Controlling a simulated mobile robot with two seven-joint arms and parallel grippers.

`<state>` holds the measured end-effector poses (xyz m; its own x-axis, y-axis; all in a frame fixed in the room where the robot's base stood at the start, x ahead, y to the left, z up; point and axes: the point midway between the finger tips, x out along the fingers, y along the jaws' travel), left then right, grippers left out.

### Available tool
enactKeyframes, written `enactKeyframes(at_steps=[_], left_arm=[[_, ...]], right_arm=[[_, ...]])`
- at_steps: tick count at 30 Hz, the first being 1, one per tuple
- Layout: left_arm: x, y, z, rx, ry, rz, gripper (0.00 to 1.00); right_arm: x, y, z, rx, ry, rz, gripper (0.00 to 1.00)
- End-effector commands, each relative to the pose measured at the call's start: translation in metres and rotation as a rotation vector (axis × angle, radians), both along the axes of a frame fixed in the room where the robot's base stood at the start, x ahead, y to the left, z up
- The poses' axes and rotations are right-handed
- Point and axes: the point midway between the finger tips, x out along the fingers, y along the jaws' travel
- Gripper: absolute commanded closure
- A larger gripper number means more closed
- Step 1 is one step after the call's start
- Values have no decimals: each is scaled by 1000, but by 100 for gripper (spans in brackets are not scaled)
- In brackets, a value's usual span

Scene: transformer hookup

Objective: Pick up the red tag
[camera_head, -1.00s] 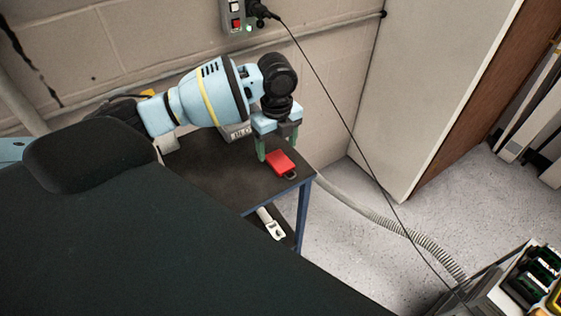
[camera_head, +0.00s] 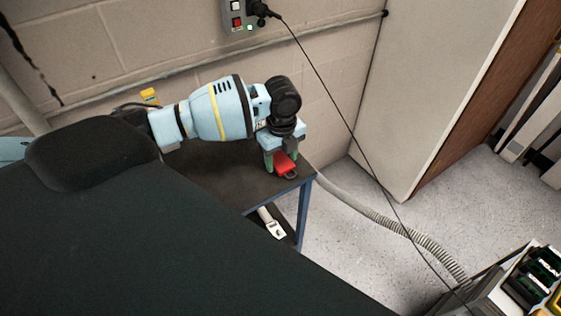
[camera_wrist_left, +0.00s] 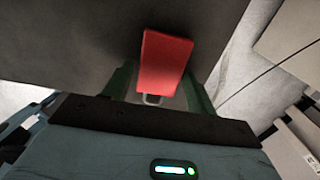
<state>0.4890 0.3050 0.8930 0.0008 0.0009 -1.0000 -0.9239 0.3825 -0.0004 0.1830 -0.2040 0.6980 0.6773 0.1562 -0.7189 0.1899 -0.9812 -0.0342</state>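The red tag (camera_head: 284,166) lies on the dark top of a small table (camera_head: 222,178), near its right corner. It also shows in the left wrist view (camera_wrist_left: 164,62), with a metal loop at its near end. My left gripper (camera_head: 281,166) is low over the table at the tag, pointing down. In the wrist view its green fingers (camera_wrist_left: 160,92) stand apart on either side of the tag, with gaps visible, so it is open. My right gripper is not in view.
A white item (camera_head: 271,224) sits on the table's lower shelf. A wall box (camera_head: 237,15) has a plug and a thin black cable. A ribbed hose (camera_head: 385,222) runs along the floor. A pale cabinet (camera_head: 435,90) stands at right.

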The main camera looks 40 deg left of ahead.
Motion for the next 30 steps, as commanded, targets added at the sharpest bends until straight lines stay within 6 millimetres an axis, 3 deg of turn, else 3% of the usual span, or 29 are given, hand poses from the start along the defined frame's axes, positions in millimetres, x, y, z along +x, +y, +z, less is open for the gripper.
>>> enactKeyframes(at_steps=[1, 7, 17, 26, 30], left_arm=[[0, 0, 0, 0, 0, 0, 50], [0, 0, 0, 0, -1, 0, 75], [0, 0, 4, -1, -2, 0, 76], [1, 0, 37, -2, -3, -2, 76], [-27, 0, 39, 1, 0, -3, 76]], right_arm=[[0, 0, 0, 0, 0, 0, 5], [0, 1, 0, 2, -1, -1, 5], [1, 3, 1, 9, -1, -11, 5], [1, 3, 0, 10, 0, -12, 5], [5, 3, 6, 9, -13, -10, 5]])
